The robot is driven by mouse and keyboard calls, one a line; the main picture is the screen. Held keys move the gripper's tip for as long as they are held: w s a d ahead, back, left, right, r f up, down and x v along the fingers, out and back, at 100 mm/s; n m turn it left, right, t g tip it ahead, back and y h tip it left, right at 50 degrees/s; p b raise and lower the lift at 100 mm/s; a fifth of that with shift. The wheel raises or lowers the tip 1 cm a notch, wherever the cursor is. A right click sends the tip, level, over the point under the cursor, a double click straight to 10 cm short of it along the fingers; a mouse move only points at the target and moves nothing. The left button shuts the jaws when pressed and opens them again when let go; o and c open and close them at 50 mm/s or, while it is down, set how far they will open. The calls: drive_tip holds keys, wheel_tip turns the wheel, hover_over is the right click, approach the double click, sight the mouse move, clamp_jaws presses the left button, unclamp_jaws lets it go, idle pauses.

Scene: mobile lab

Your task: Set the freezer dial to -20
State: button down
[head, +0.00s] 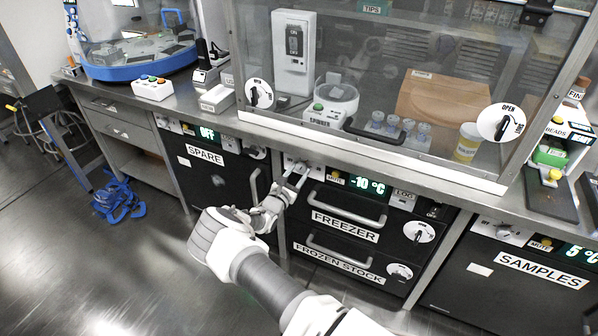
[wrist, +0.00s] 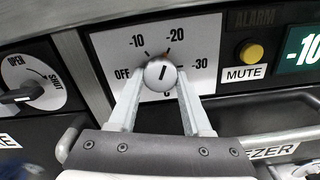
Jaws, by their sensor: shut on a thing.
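The freezer dial (wrist: 160,74) is a round silver knob on a white plate marked OFF, -10, -20 and -30. The dark line on its face points up and slightly right, roughly toward the -20 mark. My gripper (wrist: 162,82) is shut on the knob, one finger on each side. In the head view my gripper (head: 295,178) is at the panel above the freezer's upper drawer, and its fingers partly hide the dial. The freezer display (head: 367,184) reads -10 °C; its edge also shows in the wrist view (wrist: 303,50).
A yellow MUTE button (wrist: 252,53) is right of the dial plate. An OPEN/SHUT knob (wrist: 20,95) is to its left. The freezer drawer handle (head: 345,207) sticks out below the dial. The bench edge and glass cabinet (head: 365,150) overhang above.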

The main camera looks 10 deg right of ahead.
drive_tip(key=shift+m, duration=0.5)
drive_tip(key=shift+c, duration=1.7)
unclamp_jaws()
drive_tip(key=shift+s+a, duration=0.1)
drive_tip(key=p+v, duration=0.2)
drive_tip(key=v, duration=1.5)
drive_tip(key=shift+p, duration=0.3)
